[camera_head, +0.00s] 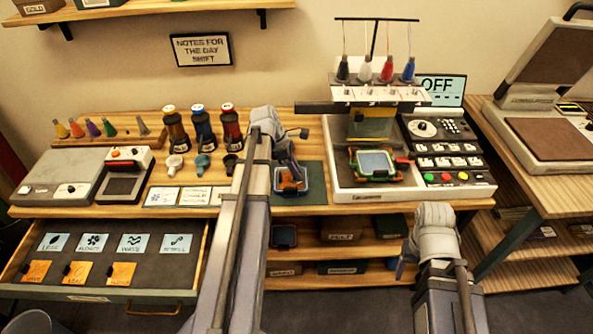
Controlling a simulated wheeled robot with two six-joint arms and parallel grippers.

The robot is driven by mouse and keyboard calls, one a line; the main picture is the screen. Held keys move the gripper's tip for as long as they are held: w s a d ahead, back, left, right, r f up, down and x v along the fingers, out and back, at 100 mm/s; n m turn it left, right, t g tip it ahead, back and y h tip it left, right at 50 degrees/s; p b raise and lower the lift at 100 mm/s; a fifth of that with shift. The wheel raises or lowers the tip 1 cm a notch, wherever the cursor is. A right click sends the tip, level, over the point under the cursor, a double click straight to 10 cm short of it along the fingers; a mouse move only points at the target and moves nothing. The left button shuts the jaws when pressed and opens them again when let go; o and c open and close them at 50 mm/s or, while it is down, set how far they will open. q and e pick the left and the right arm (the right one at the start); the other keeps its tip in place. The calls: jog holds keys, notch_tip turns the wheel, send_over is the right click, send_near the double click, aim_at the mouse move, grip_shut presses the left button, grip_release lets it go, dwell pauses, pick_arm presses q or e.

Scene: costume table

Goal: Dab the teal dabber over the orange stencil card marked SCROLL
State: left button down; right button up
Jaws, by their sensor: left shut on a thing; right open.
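My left gripper (291,172) reaches down over a blue-rimmed frame (305,186) on a dark green mat. It is shut on an orange card (287,186) lying at the frame; the fingers cover part of it, and I cannot read any mark. The teal dabber (202,162) stands on the table left of my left arm, between a white dabber and a black one. My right gripper (402,262) is open and empty, low in front of the table's right part.
An open drawer (60,292) holds teal and orange cards at the left. Three ink bottles (203,127) stand behind the dabbers. An embroidery machine (375,190) with a green hoop stands right of the mat. A heat press (545,130) is at far right.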

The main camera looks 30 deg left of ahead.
pick_arm(q)
notch_tip(320, 180, up, 7)
jog(key=p, duration=0.7)
dwell(0.3)
jog(key=shift+f, duration=0.1)
jog(key=f+b, duration=0.2)
jog(key=a+f+b, duration=0.1)
jog(key=f+b, duration=0.2)
jog(key=b, duration=0.1)
jog(key=shift+a+f, duration=0.25)
jog(key=shift+f, duration=0.15)
jog(key=shift+f+b, duration=0.45)
jog(key=shift+f, duration=0.05)
dwell(1.1)
jog(key=shift+s, duration=0.1)
dwell(1.0)
